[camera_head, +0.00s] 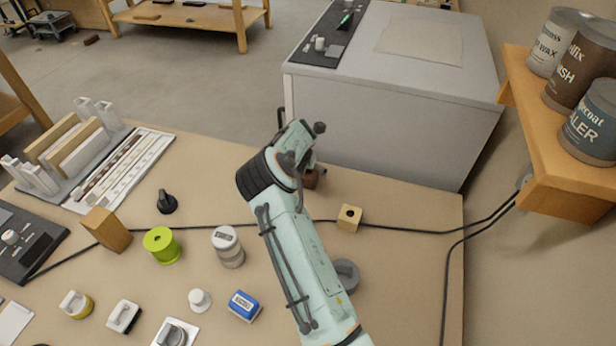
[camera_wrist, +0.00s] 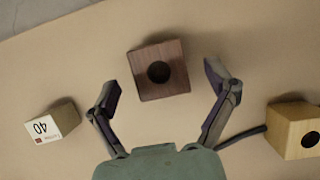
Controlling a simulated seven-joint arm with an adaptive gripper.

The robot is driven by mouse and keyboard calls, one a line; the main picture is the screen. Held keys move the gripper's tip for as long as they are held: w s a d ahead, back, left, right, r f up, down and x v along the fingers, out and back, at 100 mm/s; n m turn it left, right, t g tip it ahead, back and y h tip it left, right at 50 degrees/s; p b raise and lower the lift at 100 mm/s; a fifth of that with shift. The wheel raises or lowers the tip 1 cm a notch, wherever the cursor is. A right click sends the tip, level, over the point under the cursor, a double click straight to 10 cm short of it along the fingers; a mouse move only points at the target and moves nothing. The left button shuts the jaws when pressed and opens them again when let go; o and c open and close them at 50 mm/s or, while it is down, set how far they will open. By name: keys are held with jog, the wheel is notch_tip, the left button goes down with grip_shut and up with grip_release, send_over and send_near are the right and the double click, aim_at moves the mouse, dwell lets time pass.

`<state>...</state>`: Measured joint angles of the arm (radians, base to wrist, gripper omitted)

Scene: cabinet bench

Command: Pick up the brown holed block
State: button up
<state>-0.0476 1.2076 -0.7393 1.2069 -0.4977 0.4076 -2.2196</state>
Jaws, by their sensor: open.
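The brown holed block (camera_wrist: 147,83) is a dark wood block with a round hole in its face. In the wrist view it lies ahead of my gripper (camera_wrist: 165,84), roughly between the two spread fingertips and a little nearer the left one. The fingers look apart from it. In the head view only part of the brown block (camera_head: 317,177) shows, beside and behind my gripper (camera_head: 308,165), which is mostly hidden by my arm.
A light wooden holed block (camera_wrist: 296,130) sits to the right, also in the head view (camera_head: 349,218). A small block marked 40 (camera_wrist: 52,123) is to the left. A black cable (camera_head: 420,232) crosses the bench. A grey cabinet (camera_head: 390,130) stands behind.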

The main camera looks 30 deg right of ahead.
jog(key=shift+x, duration=0.9)
jog(key=c, duration=1.2)
jog(key=shift+c, duration=0.2)
jog(key=shift+r, duration=0.1)
